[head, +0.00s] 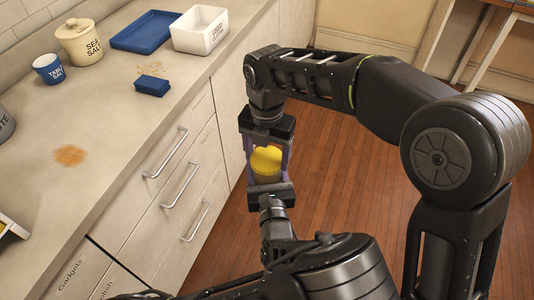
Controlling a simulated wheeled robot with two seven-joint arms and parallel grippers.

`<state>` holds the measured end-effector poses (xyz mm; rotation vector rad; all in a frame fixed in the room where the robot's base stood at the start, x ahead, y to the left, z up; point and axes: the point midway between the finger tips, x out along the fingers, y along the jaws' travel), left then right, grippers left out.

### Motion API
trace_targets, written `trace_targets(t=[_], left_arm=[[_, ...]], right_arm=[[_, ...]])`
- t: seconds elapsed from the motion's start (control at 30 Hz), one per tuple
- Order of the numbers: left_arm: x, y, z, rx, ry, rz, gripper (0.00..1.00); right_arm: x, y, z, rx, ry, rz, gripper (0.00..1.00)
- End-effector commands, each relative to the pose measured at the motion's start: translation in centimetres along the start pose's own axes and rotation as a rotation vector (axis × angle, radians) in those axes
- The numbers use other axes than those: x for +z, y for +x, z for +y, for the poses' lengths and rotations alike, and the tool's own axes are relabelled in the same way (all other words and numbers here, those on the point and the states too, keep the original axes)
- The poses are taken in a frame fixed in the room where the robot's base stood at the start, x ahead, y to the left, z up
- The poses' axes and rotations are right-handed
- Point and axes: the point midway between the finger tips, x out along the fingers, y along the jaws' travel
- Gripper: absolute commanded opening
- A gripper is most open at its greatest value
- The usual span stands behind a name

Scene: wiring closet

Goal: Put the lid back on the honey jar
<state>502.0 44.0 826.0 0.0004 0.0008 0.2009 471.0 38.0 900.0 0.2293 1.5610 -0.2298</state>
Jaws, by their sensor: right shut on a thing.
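My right gripper (266,140) reaches in from the far side, beyond the counter's front edge, and is shut on a yellow, round-topped thing, which looks like the lid (266,159). Purple finger parts show on both sides of it. A darker amber part (268,178) shows just below the yellow top; it may be the honey jar, mostly hidden. My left gripper (270,190) comes up from the near side, close against the same things. Its fingers are too hidden to tell how they stand. I cannot tell whether lid and jar touch.
On the counter (112,120) are a sea salt crock (82,45), a blue table salt cup (48,70), a blue tray (146,31), a white bin (201,32), a blue sponge (151,86) with crumbs behind it, and a brown stain (70,155). Drawer handles (166,153) stick out below. Floor is clear.

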Motion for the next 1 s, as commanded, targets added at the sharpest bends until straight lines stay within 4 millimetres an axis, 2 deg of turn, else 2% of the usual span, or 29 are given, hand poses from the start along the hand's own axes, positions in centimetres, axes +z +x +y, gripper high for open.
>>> trace_targets(t=[0.17, 0.27, 0.47, 1.0], left_arm=[[0.06, 0.01, -0.01, 0.000, 0.000, -0.001, 0.00], [0.06, 0.01, -0.01, 0.000, 0.000, -0.001, 0.00], [0.06, 0.01, -0.01, 0.000, 0.000, -0.001, 0.00], [0.05, 0.00, -0.02, 0.000, 0.000, -0.001, 0.00]], right_arm=[[0.01, -0.03, 0.01, 0.001, 0.045, 0.000, 0.22], [0.00, -0.02, 0.02, 0.001, 0.171, 0.000, 0.22], [0.00, 0.00, 0.03, 0.001, 0.633, 0.000, 0.22], [-0.03, 0.07, 0.09, 0.003, 2.067, 0.001, 0.22]])
